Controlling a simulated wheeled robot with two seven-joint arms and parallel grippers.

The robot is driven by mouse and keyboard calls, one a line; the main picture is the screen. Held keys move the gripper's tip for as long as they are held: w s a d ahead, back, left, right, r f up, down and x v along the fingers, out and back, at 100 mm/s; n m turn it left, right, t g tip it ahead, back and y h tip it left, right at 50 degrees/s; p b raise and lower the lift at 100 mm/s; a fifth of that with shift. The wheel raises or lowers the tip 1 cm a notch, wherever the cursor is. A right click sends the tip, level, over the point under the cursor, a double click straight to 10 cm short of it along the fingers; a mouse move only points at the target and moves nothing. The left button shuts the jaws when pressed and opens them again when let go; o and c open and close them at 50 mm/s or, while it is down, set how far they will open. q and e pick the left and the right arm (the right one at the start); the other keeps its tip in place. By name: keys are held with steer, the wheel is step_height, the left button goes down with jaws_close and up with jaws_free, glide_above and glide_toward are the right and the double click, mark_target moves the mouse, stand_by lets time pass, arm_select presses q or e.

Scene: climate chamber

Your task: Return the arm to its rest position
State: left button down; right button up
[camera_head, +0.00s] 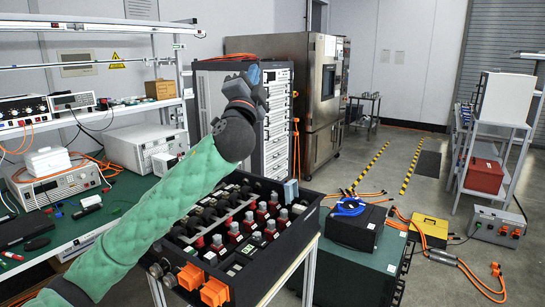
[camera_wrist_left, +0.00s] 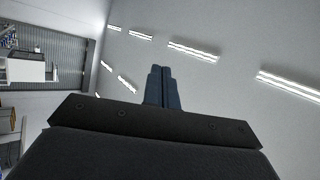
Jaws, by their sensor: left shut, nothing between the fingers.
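My left arm, in a green padded sleeve (camera_head: 150,215), comes in from the lower left of the head view and reaches up past the workbench. My left gripper (camera_head: 253,76) is at its upper end, raised in front of the tall equipment rack. In the left wrist view the two dark blue fingers (camera_wrist_left: 162,74) are together, with nothing between them, against ceiling and wall. My right gripper is in neither view.
A black battery tray (camera_head: 313,208) with red and orange connectors stands below the arm. A green workbench (camera_head: 95,215) with instruments is at the left. A steel chamber (camera_head: 325,95) stands behind. A dark green case (camera_head: 350,262) and cables occupy the right floor.

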arm_select(q)
steer(key=s+a+f+n+g+y, duration=0.1)
steer(key=s+a+f+n+g, duration=0.1)
steer(key=f, duration=1.2)
steer(key=s+a+f+n+g+y, duration=0.2)
steer(key=s+f+n+g, duration=0.3)
steer(key=f, duration=0.9)
steer(key=s+a+f+n+g+y, duration=0.1)
steer(key=s+a+f+n+g, duration=0.3)
steer(key=f, duration=1)
steer(key=shift+s+a+f+g+y, duration=0.1)
steer(key=shift+s+g+y, duration=0.05)
steer(key=shift+s+g, duration=0.4)
steer(key=shift+s+a+g+y, duration=0.15)
steer(key=shift+s+g, duration=0.2)
steer(key=shift+g, duration=0.4)
steer(key=s+a+f+n+g, duration=0.2)
steer(key=s+f+g, duration=0.7)
steer(key=s+f, duration=2.5)
steer(key=shift+s+n+h, duration=0.4)
steer(key=shift+s+n, duration=0.1)
steer(key=shift+s, duration=0.55)
